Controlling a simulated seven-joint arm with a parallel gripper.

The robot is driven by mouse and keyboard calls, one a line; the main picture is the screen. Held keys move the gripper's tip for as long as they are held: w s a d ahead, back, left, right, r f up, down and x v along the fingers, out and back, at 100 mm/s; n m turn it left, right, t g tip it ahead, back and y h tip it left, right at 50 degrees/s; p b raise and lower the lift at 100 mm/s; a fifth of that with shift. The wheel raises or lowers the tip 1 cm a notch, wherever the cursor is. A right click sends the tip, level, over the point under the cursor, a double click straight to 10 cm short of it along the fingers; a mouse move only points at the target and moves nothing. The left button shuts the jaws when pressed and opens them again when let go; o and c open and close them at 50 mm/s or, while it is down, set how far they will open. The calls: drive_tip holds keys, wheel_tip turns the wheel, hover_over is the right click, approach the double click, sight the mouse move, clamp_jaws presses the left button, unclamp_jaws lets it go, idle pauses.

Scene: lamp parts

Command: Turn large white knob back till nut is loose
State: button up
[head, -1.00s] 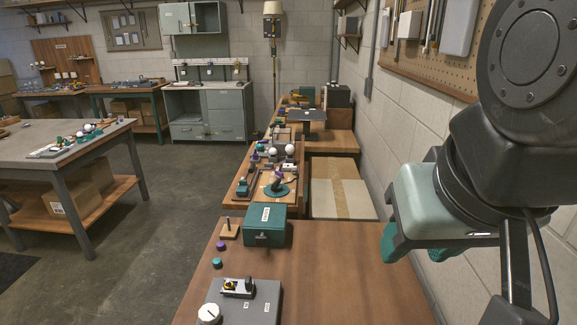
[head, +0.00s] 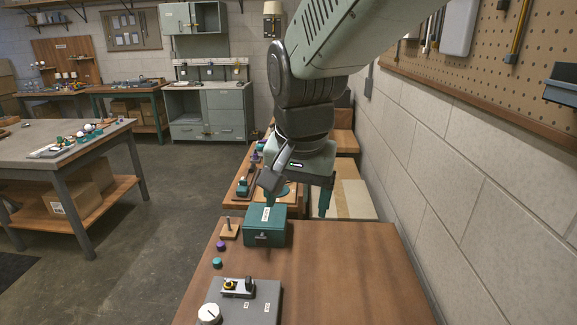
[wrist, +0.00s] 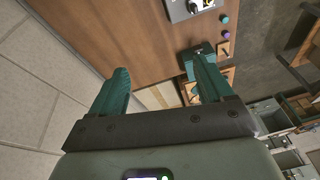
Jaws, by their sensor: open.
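The large white knob (head: 209,313) sits at the front left of a grey panel (head: 262,302) near the front edge of the wooden bench. Behind it on the panel is a small fixture with yellow and black parts (head: 237,288); I cannot make out a nut there. My gripper (head: 298,208) is open and empty, above the bench's far end near the green box, well away from the knob. In the wrist view its two green fingers (wrist: 160,72) are spread, with the grey panel (wrist: 180,12) cut off at the top edge.
A green box (head: 265,226) stands at the bench's far end, close to my gripper. Left of it are a wooden block with a peg (head: 229,230), a purple cap (head: 221,245) and a teal cap (head: 217,263). The bench's right side is clear, with a wall beyond.

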drive_tip(key=w+a+f+g, duration=0.1)
drive_tip(key=w+a+f, duration=0.3)
drive_tip(key=a+f, duration=0.35)
drive_tip(key=m+g, duration=0.2)
drive_tip(key=m, duration=0.1)
approach(210, 310)
drive_tip(key=f, duration=0.9)
drive_tip(key=shift+a, duration=0.2)
drive_tip(key=c, duration=1)
drive_tip(key=shift+c, duration=0.2)
